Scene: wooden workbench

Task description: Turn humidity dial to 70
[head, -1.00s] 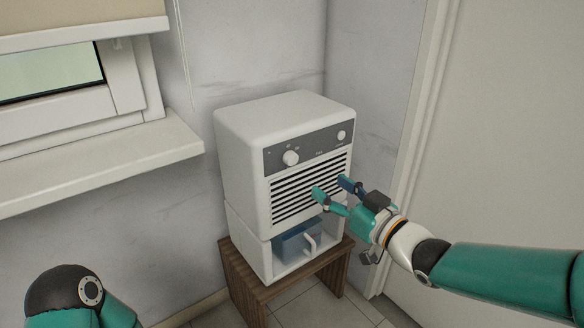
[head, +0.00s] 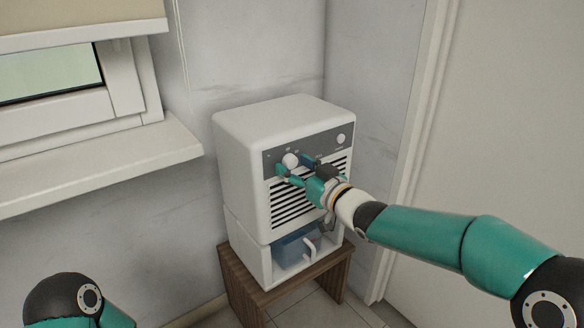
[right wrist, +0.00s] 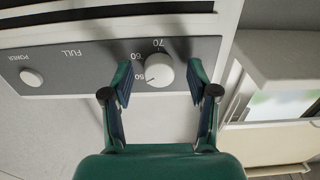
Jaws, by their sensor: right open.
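The white humidity dial (head: 291,160) sits on the grey control panel of a white dehumidifier (head: 235,150). In the right wrist view the dial (right wrist: 159,70) appears upside down, with the labels 50, 60 and 70 beside it. A small dark mark on its edge appears to lie near 50. My right gripper (head: 294,167) is open in front of the panel. In the right wrist view its two fingers (right wrist: 159,82) stand on either side of the dial, with visible gaps. My left gripper is out of view; only part of my left arm shows at the lower left.
A round power button (head: 340,139) is at the panel's right end. Below are a slatted vent (head: 285,215) and a bluish water tank (head: 292,246) with a white handle. The unit stands on a wooden stool (head: 240,285). A windowsill (head: 100,165) juts out at left.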

